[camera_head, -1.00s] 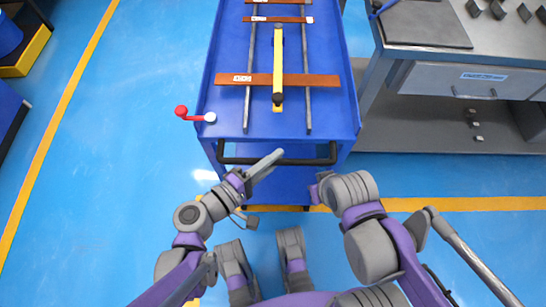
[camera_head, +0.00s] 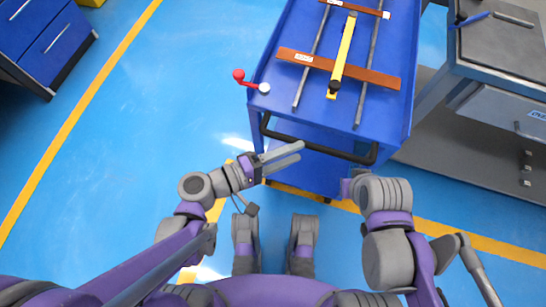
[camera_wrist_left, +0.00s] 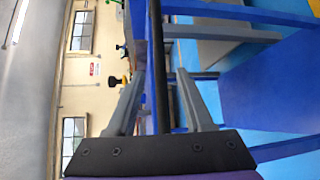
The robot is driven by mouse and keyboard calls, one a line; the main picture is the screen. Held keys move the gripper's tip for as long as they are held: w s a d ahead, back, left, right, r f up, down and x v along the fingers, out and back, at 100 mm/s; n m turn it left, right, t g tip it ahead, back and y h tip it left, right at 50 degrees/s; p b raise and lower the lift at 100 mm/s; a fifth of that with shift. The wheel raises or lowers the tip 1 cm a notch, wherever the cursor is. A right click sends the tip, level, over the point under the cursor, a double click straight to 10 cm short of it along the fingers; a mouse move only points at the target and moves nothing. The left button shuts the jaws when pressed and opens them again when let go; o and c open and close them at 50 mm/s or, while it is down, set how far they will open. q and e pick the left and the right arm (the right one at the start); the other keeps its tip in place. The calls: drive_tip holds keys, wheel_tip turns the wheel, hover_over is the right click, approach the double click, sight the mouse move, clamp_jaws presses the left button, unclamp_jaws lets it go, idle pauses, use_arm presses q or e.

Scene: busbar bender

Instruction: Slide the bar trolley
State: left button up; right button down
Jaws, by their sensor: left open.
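The blue bar trolley (camera_head: 290,60) stands ahead of me and looks turned in the head view. Its black push handle (camera_head: 318,146) runs along the near end. My left gripper (camera_head: 299,152) is open and empty at the left part of the handle. In the left wrist view the black handle bar (camera_wrist_left: 158,70) appears between the two spread fingers of the left gripper (camera_wrist_left: 160,95); I cannot tell how deep it sits. My right arm is folded at the lower right of the head view, and its fingers do not show.
Brown bars (camera_head: 338,69), grey rails and a yellow piece (camera_head: 344,50) lie on the trolley top. A red-knobbed lever (camera_head: 239,76) sticks out at its near left corner. A grey workbench (camera_head: 500,60) stands close on the right. Blue floor is free on the left.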

use_arm(q)
drive_tip(key=shift+v, duration=2.5)
